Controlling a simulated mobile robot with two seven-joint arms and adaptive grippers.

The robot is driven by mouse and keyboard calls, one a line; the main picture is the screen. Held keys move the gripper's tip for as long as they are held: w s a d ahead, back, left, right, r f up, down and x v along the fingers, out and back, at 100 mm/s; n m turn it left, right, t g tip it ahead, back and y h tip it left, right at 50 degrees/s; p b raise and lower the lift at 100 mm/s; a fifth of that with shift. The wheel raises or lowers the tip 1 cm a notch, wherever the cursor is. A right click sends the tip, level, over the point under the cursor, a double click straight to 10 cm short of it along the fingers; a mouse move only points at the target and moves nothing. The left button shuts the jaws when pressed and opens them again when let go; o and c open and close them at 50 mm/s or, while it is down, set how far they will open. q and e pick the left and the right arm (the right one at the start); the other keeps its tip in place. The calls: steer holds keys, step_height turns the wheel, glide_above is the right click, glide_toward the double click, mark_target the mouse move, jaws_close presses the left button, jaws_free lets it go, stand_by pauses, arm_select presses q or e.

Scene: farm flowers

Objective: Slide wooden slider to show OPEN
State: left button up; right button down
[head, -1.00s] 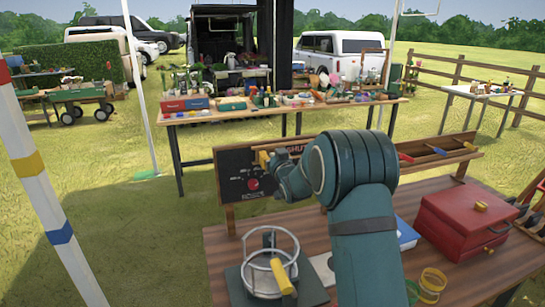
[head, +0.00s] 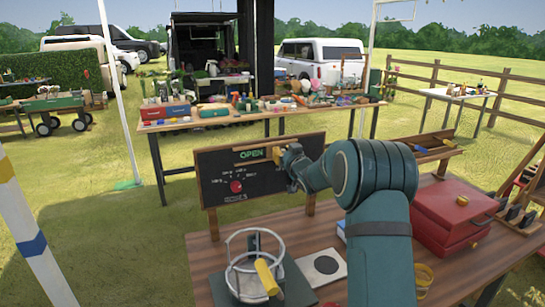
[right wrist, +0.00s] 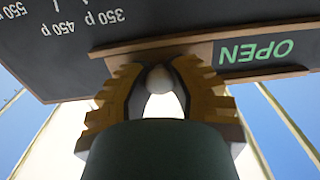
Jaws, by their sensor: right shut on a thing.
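The black sign board (head: 215,180) stands upright behind the wooden workbench (head: 210,255). Green letters reading OPEN (head: 251,154) show in its top slot; SHUT is not visible. In the right wrist view the board appears upside down, with the same word (right wrist: 257,51) beside the wooden slider (right wrist: 205,48). My right gripper (head: 279,154) is at the right part of the slot. In the right wrist view its yellow fingers (right wrist: 160,85) are shut around the slider's small round knob (right wrist: 160,78). My left gripper is not in view.
A wire-ringed stand with a yellow handle (head: 267,277) is at the bench's front left. A white plate with a dark disc (head: 326,265) lies beside it. A red box (head: 452,213) is right of my arm. A laden stall table (head: 205,121) stands behind.

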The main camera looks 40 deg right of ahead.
steer(key=shift+s+d, duration=0.1)
steer(key=shift+d, duration=0.1)
steer(key=c, duration=0.8)
jaws_free()
steer(key=shift+s+d, duration=0.1)
steer(key=v, duration=1.2)
